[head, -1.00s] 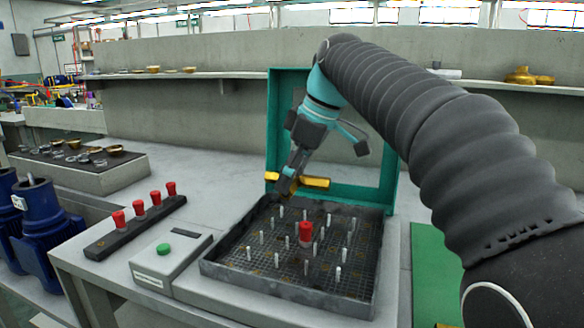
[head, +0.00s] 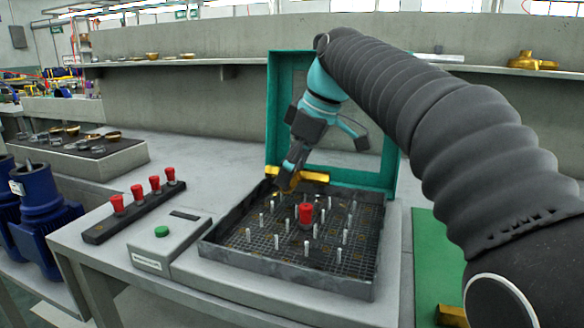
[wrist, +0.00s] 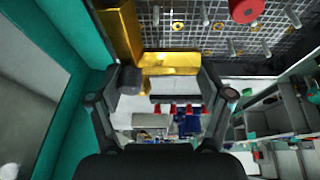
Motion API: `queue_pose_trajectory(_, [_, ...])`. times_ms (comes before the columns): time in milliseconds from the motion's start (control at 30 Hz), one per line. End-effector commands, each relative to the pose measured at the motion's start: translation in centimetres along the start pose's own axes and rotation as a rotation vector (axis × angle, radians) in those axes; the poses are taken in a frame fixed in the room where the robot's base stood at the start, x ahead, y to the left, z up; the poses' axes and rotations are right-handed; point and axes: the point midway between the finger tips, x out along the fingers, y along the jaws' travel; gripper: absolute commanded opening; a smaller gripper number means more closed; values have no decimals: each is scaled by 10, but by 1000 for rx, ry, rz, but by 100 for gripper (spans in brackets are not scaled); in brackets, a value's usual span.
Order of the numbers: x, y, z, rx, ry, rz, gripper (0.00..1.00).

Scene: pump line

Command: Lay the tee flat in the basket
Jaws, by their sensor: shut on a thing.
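My gripper (head: 290,180) is shut on the brass-coloured tee (head: 305,174). I hold the tee low over the back left part of the basket, near its rear wall. In the wrist view the tee (wrist: 168,60) shows a bar and a branch at the fingertips, with mesh just beyond it. The basket (head: 285,277) is a dark mesh tray with upright metal pins. I cannot tell whether the tee touches the mesh or the pins. The tee's underside is hidden.
A red-capped piece (head: 306,215) stands among the pins. A teal frame (head: 385,130) rises behind the basket. A control box with a green button (head: 161,231) and a dark rack (head: 100,236) holding several red-capped pieces lie to the left. A green mat (head: 430,260) lies right.

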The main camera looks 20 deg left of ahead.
Motion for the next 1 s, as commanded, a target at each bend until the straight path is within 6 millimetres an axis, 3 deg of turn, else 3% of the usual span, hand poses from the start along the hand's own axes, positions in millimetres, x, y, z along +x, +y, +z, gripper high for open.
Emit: queue_pose_trajectory(1000, [24,-1,10,0,1,1,20])
